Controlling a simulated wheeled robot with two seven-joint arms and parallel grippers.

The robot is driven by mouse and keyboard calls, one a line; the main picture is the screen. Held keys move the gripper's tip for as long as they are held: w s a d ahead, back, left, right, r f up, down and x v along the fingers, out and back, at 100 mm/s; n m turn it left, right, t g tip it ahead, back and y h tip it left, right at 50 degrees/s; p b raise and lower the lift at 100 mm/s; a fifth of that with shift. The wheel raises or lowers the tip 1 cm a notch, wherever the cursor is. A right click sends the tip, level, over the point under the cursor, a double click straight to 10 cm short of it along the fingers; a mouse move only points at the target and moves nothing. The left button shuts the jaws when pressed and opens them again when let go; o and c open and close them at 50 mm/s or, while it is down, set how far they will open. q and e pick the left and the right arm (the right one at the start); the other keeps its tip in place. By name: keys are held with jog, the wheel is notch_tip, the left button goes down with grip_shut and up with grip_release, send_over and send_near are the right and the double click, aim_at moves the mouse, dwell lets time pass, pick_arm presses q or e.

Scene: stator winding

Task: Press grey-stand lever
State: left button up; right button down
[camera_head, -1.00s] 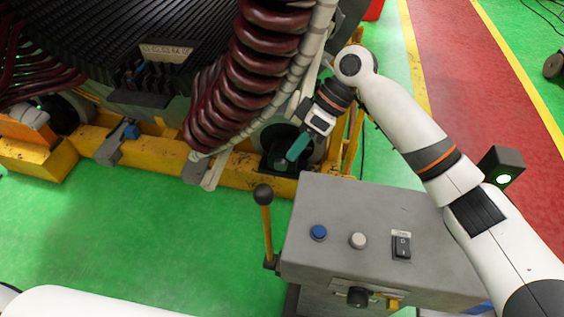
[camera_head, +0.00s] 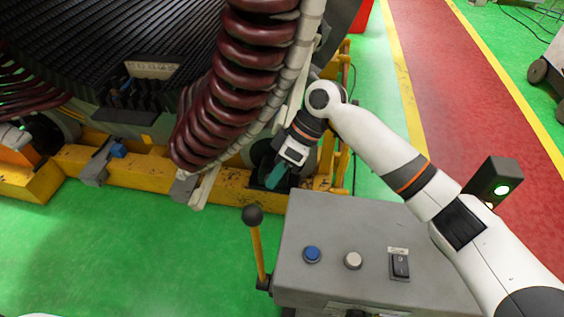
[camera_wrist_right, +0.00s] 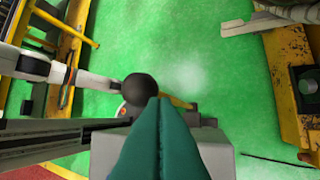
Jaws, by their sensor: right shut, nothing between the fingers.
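The grey stand (camera_head: 375,220) is at the lower middle of the head view, with a blue button, a white button and a black switch on its top. Its lever (camera_head: 260,245) stands nearly upright on the stand's left side, a yellow rod with a black ball knob (camera_head: 253,215). My right gripper (camera_head: 273,181) is shut and empty, its green fingers pointing down beyond the stand and above the lever. In the right wrist view the green fingertips (camera_wrist_right: 160,102) are together, and the black knob (camera_wrist_right: 139,88) shows just beyond them. I cannot tell their gap in depth. My left gripper is not in view.
The large stator with dark red coils (camera_head: 258,60) and its yellow base frame (camera_head: 120,170) stand behind the gripper. Green floor (camera_head: 130,245) is clear left of the lever. A red walkway (camera_head: 450,90) runs at the right.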

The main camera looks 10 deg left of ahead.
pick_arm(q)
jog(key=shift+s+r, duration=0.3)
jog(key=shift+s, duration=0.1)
pick_arm(e)
jog(key=shift+x, duration=2.3)
pick_arm(q)
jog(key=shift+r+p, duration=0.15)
jog(key=shift+p, duration=0.2)
